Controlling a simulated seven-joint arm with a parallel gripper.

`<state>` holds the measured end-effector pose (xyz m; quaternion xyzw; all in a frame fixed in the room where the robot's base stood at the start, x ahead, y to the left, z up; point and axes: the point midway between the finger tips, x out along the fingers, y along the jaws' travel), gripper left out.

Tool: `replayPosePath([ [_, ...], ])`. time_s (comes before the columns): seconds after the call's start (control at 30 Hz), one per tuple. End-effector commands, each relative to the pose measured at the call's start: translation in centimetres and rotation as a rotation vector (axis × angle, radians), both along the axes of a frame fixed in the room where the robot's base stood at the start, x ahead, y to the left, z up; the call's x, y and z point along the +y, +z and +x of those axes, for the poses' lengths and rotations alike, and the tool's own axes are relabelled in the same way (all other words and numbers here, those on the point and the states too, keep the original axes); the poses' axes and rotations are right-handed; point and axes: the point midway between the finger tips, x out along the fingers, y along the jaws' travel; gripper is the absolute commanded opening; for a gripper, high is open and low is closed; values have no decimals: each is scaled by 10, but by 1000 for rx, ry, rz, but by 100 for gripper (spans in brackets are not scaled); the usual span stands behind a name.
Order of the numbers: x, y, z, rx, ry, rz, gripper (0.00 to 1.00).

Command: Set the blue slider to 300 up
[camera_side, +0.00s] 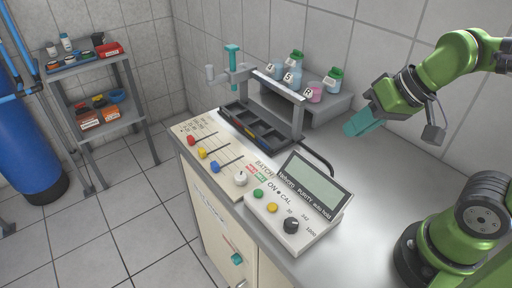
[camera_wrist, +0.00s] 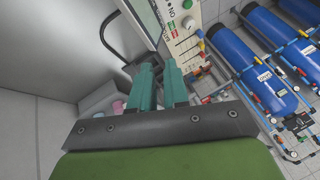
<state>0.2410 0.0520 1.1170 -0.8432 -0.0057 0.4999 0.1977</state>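The blue slider (camera_side: 215,167) is a small blue knob on the sloped cream panel (camera_side: 187,128), at the near-left end of its dark slot. A yellow slider (camera_side: 202,153) and a red slider (camera_side: 192,141) sit in similar slots beyond it. My gripper (camera_side: 352,127) hangs over the right of the bench, well to the right of the panel, touching nothing. Its teal fingers show in the wrist view (camera_wrist: 158,68) with a narrow empty gap between them.
A meter (camera_side: 310,200) with a screen, buttons and a black dial stands between the panel and my arm. Behind are a dark tray rack (camera_side: 262,128) with an upright frame and a shelf of labelled bottles (camera_side: 292,72). Blue cylinders (camera_wrist: 236,62) lie beyond the panel in the wrist view.

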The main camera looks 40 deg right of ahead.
Motion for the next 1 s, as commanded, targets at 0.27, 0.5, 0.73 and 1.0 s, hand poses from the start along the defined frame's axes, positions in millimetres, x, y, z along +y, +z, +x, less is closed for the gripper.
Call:
replayPosePath([
  [0.27, 44, -11, 54, 157, 168, -71, 0],
  [0.5, 90, -30, 106, 269, 255, -187, 0],
  [0.73, 141, -64, 152, 342, 297, -344, 0],
  [1.0, 211, -114, 191, 351, 295, -567, 0],
])
